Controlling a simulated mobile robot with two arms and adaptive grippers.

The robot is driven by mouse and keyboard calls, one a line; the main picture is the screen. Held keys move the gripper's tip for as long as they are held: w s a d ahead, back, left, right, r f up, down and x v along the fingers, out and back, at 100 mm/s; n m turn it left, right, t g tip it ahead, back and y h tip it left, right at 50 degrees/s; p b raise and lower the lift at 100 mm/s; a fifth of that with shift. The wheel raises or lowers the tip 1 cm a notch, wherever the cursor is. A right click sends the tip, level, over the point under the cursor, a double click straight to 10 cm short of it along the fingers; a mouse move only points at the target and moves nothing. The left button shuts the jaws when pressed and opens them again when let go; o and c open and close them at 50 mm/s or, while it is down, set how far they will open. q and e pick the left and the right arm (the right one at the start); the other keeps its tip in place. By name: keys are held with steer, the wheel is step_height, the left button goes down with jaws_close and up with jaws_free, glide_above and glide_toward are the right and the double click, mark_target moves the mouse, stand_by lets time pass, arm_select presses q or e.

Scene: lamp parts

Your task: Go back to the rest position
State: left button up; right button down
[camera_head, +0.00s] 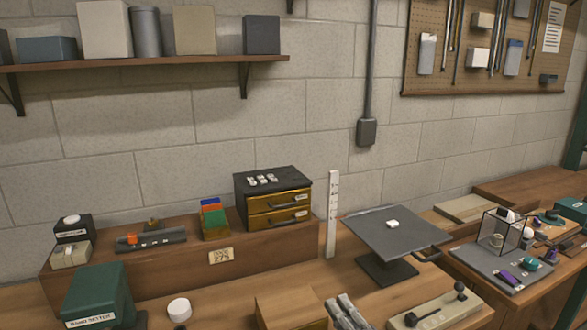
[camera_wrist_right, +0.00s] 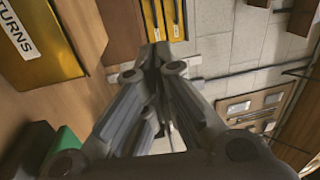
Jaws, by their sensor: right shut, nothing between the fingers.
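My right gripper (camera_head: 340,304) shows at the bottom edge of the head view, between a wooden box and a pale block with a dark handle. Only its grey finger tips are in that view. In the right wrist view the right gripper (camera_wrist_right: 156,54) has its fingers together, with nothing between them. My left gripper is not in the head view.
The wooden box (camera_head: 289,311) stands left of the right gripper and the pale block (camera_head: 436,312) right of it. A dark square stand (camera_head: 392,234) is behind. A drawer unit (camera_head: 273,200) sits on the raised shelf. A green box (camera_head: 97,294) is at left.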

steer(key=s+f+n+g+h, duration=0.2)
steer(key=s+f+n+g, duration=0.75)
steer(key=s+f, duration=0.45)
steer(key=s+d+f+n+g+h, duration=0.25)
steer(key=s+d, duration=0.25)
steer(key=s, duration=0.4)
steer(key=s+d+f+n+g+h, duration=0.1)
steer(key=s+d+n+g+h, duration=0.3)
steer(key=s, duration=0.6)
step_height(320, 180, down, 26)
steer(key=s+d+r+y, duration=0.1)
steer(key=s, duration=0.1)
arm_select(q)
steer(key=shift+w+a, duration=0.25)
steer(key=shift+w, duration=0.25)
arm_select(e)
steer(key=s+d+f+g, duration=0.1)
steer(key=s+d+f, duration=0.2)
steer(key=s+f, duration=1.3)
steer(key=shift+s+f+m, duration=0.25)
steer(key=shift+f+m, duration=0.05)
steer(key=shift+f, duration=0.3)
